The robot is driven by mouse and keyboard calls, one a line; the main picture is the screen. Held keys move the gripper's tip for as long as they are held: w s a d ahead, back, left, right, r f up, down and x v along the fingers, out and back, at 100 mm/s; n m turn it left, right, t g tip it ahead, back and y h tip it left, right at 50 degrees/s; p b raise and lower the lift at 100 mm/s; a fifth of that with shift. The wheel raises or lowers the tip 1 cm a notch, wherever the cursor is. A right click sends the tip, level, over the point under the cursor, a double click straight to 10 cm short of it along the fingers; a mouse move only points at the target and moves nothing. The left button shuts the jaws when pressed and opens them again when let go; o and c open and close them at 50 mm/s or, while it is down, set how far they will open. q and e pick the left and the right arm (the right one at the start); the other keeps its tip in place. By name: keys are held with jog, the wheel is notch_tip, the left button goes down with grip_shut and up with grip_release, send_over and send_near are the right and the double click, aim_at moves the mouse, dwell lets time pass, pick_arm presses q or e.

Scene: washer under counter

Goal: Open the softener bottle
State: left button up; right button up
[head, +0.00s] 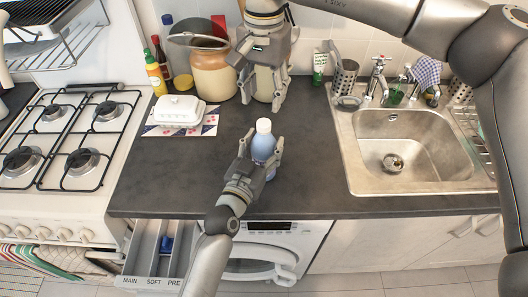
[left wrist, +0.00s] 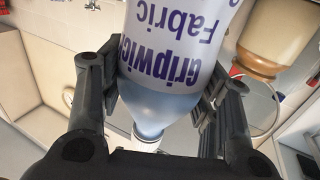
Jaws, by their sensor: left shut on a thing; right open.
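The softener bottle (head: 262,150) is blue with a white cap (head: 263,126) and stands upright on the dark counter near its front edge. The cap is on the bottle. My left gripper (head: 258,158) is shut around the bottle's body. My right gripper (head: 265,85) is open and empty, above and behind the bottle, in front of the jars.
The washer (head: 290,246) is under the counter, with its detergent drawer (head: 150,255) pulled out. A butter dish (head: 180,111) sits on a mat at left. A large jar (head: 212,75) stands behind. The sink (head: 410,145) is at right; counter between is clear.

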aim_at(264, 123)
jog(key=m, duration=0.4)
jog(key=shift+m, duration=0.3)
jog(key=m, duration=0.5)
jog(key=shift+m, duration=0.4)
jog(key=m, duration=0.5)
jog(key=shift+m, duration=0.4)
jog(key=m, duration=0.5)
jog(key=shift+m, duration=0.4)
jog(key=m, duration=1.1)
jog(key=shift+m, duration=0.4)
jog(key=m, duration=0.5)
jog(key=shift+m, duration=0.4)
jog(key=m, duration=0.5)
jog(key=shift+f, duration=4.05)
